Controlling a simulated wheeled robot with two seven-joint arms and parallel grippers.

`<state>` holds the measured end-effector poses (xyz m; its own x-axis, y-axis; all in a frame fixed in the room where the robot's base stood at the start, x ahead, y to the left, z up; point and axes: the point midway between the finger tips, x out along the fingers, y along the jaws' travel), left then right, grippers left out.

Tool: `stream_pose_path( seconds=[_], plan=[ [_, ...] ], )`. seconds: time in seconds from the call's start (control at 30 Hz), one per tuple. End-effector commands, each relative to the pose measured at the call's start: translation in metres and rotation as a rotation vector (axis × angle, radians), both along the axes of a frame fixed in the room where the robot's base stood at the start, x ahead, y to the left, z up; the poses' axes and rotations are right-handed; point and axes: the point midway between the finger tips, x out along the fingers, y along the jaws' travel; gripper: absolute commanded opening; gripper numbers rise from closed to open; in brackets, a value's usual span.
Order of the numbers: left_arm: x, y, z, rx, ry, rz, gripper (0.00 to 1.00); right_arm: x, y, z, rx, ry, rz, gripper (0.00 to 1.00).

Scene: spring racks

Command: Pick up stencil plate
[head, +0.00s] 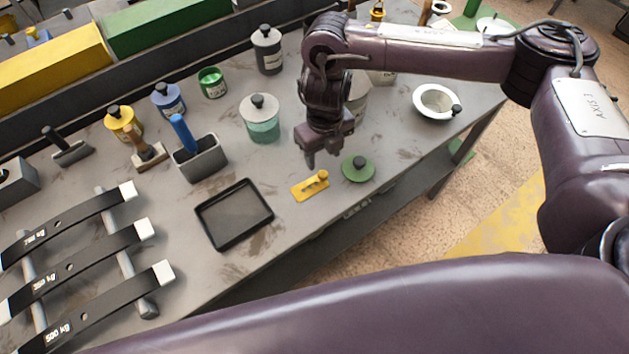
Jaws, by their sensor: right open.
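The stencil plate looks to be the small flat yellow plate (309,187) with a knob at its right end, lying on the grey workbench near its front edge. My right gripper (312,160) points down just behind the plate, above the bench. It is open and holds nothing that I can see. One fingertip shows clearly; the other is largely hidden. The gripper looks apart from the plate, though the exact height gap is hard to tell. My left gripper is not in view.
A round green lid (358,168) with a knob lies close right of the plate. A black tray (206,216) lies to the left. Jars, including a teal one (262,128), stand behind. A white bowl (420,92) is at right. Dark leaf springs (80,262) fill the left front.

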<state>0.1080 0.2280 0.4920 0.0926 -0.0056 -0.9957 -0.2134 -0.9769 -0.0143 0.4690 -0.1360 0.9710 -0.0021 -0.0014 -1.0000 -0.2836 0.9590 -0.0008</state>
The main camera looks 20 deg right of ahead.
Motion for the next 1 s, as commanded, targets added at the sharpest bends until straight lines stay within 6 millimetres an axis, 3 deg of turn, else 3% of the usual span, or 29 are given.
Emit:
stream_pose_path(
  seconds=[0.5,0.8,1.0],
  plan=[
    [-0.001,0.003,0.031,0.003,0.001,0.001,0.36,0.0,-0.002,-0.065,0.001,0.0,0.0,0.49],
    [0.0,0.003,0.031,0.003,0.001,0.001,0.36,0.001,-0.002,-0.072,0.002,-0.003,0.001,0.49],
    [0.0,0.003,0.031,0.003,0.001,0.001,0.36,0.001,-0.002,-0.072,0.002,-0.003,0.0,0.23]
  ],
)
